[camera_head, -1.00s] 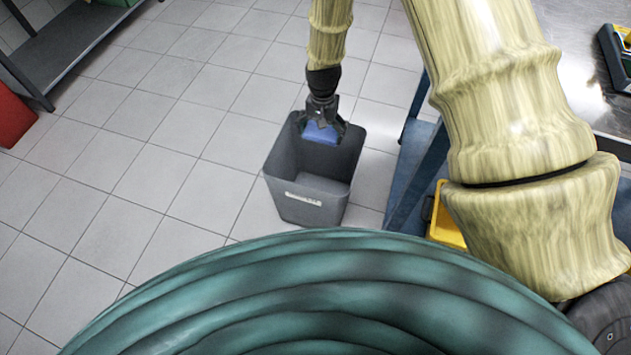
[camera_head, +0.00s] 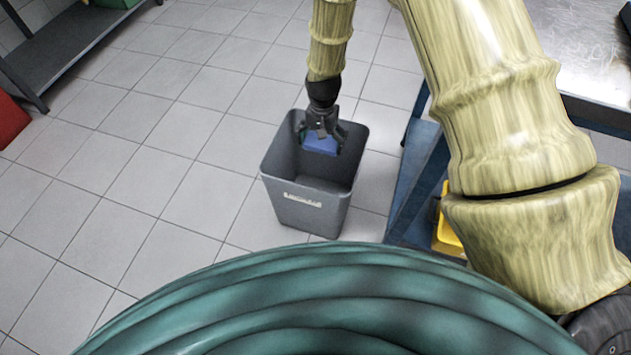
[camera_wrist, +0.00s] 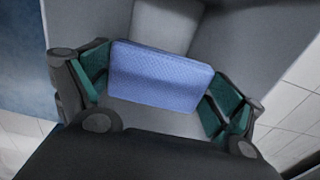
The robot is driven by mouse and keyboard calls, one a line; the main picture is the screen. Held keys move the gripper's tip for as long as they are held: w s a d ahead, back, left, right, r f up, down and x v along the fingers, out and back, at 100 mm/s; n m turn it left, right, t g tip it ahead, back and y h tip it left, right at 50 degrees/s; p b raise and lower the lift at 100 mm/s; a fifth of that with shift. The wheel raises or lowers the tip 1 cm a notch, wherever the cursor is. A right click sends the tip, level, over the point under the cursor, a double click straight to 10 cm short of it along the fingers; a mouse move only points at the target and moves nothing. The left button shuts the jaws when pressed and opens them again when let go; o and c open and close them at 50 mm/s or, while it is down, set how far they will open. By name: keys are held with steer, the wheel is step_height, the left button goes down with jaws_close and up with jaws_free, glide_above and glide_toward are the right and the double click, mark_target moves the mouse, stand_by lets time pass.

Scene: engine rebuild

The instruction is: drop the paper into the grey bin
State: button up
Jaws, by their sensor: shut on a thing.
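The paper is a blue, textured folded piece (camera_head: 320,145), held between the fingertips of my gripper (camera_head: 321,138). In the wrist view the blue paper (camera_wrist: 160,75) spans between the two green-padded fingers of my gripper (camera_wrist: 160,90), which are shut on it. The grey bin (camera_head: 300,205) stands on the tiled floor, with a pale label on its front. My gripper is over the bin's opening, and the paper seems to be at about rim level; its exact depth is hard to tell. The grey bin walls (camera_wrist: 250,35) show behind the paper in the wrist view.
A blue-framed workbench (camera_head: 418,170) with a metal top stands just right of the bin, with a yellow container (camera_head: 447,232) low on it. A dark shelf (camera_head: 60,55) and a red object (camera_head: 10,120) are at the far left. The floor left of the bin is clear.

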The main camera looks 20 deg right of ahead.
steer(key=o, duration=0.6)
steer(key=shift+o, duration=0.2)
steer(key=shift+r, duration=0.15)
step_height(320, 180, up, 12)
stand_by(0.4)
